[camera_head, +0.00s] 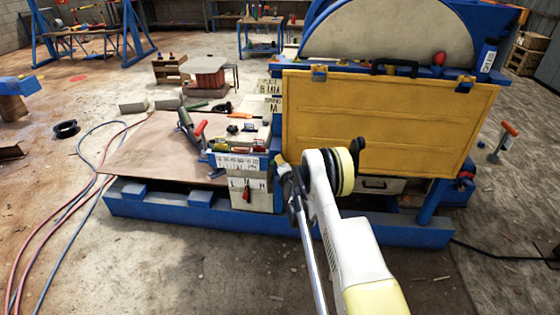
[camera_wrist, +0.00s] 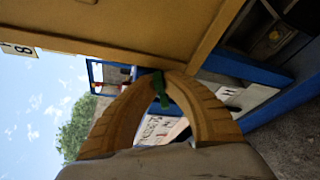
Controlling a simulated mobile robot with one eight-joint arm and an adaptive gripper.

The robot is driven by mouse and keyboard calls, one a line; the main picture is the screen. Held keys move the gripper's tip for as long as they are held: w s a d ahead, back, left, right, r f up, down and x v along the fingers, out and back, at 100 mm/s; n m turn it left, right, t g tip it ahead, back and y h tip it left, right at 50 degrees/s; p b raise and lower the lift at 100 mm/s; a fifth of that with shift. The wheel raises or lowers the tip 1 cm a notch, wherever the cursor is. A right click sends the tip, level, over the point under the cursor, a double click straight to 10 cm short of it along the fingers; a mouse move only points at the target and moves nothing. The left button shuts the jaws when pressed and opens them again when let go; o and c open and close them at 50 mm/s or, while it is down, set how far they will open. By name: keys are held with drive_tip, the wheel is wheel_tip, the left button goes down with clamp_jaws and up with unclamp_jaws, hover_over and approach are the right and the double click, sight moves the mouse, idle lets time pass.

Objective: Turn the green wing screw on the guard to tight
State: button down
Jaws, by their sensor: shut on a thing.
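The yellow guard (camera_head: 390,115) is a large upright panel on the front of the blue crusher. It also fills the top of the wrist view (camera_wrist: 140,25). The green wing screw (camera_wrist: 162,90) shows at the guard's lower edge in the wrist view. My gripper (camera_wrist: 161,76) has its two curved tan fingers closed around the screw, and they hide part of it. In the head view my gripper (camera_head: 281,161) is at the guard's lower left edge. The screw cannot be made out there.
A control box with a lever and L and H marks (camera_head: 250,190) stands just left of my gripper. The blue base beam (camera_head: 160,210) runs along the front. A drawer (camera_head: 375,184) sits below the guard. Hoses (camera_head: 75,200) lie on the left floor. The front floor is clear.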

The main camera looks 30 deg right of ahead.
drive_tip(key=shift+m, duration=0.4)
idle(0.3)
drive_tip(key=c, duration=1.5)
unclamp_jaws()
drive_tip(key=shift+f, duration=0.1)
drive_tip(key=shift+s, duration=0.1)
drive_tip(key=v, duration=0.7)
